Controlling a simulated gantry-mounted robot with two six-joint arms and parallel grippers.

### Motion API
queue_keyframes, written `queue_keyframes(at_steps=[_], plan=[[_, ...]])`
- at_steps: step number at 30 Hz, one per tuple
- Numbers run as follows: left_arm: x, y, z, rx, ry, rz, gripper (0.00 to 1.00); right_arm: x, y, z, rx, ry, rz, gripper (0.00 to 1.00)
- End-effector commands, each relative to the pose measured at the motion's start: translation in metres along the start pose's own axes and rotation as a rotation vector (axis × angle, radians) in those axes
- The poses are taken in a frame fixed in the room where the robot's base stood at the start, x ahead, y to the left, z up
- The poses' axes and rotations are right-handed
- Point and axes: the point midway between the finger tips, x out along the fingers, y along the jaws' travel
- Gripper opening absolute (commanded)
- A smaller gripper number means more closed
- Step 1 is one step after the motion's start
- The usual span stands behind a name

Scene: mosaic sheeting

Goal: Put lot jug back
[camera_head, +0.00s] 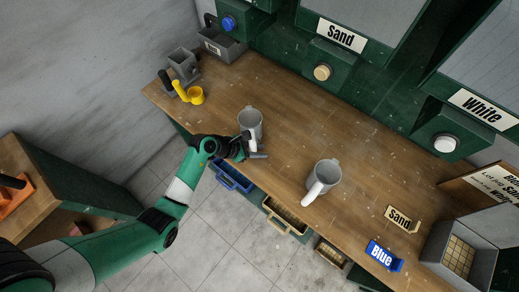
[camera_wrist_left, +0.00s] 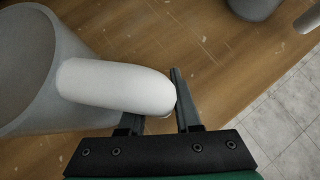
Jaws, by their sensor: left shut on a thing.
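A grey jug (camera_head: 250,121) with a white handle is near the front edge of the wooden bench. My left gripper (camera_head: 250,149) is shut on its handle, which points toward the bench's front edge. In the left wrist view, the white handle (camera_wrist_left: 112,86) reaches between the two fingers (camera_wrist_left: 160,112), and the grey jug wall (camera_wrist_left: 25,75) is at the left. I cannot tell whether the jug touches the bench. A second grey jug (camera_head: 328,172) with a white handle stands apart to the right. My right gripper is out of view.
A yellow scoop (camera_head: 195,96) and a grey holder (camera_head: 183,65) are at the bench's left end. A "Sand" sign (camera_head: 400,218), a "Blue" sign (camera_head: 382,257) and a grey box (camera_head: 488,268) are at the right. Dispensers line the back. The bench middle (camera_head: 330,125) is clear.

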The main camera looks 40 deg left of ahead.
Motion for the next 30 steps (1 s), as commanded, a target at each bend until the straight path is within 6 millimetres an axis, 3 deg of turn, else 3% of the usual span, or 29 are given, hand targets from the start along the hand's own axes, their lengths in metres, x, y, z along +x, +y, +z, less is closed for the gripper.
queue_keyframes(at_steps=[1,2,7,18,30], plan=[[0.001,0.000,-0.001,0.001,-0.001,0.001,0.00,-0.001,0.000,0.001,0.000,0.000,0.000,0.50],[0.002,0.000,-0.002,0.000,0.001,-0.001,0.34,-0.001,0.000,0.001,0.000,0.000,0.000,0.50],[0.001,0.000,-0.002,0.000,0.001,-0.001,0.62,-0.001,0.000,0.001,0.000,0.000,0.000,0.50],[-0.006,0.000,0.002,-0.002,0.001,0.001,0.62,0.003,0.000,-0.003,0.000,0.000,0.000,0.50],[-0.096,0.001,0.004,-0.002,0.000,0.003,0.62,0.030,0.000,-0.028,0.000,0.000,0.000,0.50]])
